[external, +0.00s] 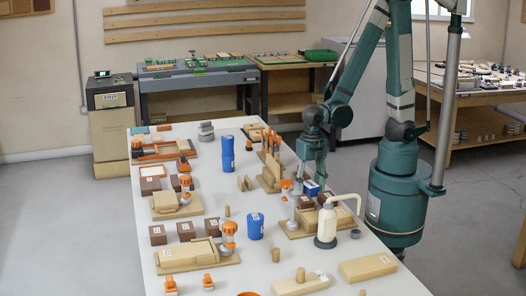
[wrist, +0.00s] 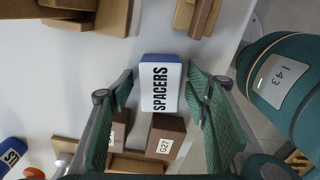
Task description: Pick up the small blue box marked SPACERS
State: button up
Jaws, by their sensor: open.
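The small blue box (wrist: 161,86) shows a white face marked SPACERS in the wrist view. It lies between the two fingers of my gripper (wrist: 160,72), with gaps on both sides, so the fingers are apart from it. In the external view the blue box (external: 312,188) shows at the right side of the bench, below my gripper (external: 311,178), which points down over it. My gripper is open and holds nothing. My fingers partly cover the box in the external view.
A brown box marked G27 (wrist: 166,136) and a second brown box (wrist: 119,129) stand close to the blue box. A cream pump bottle (external: 327,223) stands in front of them. Blue cylinders (external: 226,155) stand further left. The white bench top (external: 215,205) has some bare room mid-bench.

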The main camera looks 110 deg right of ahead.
aim_at(310, 184)
jog(key=c, duration=1)
jog(key=shift+r, duration=0.2)
jog(key=shift+r+p, duration=1.7)
jog(key=shift+r, duration=3.1)
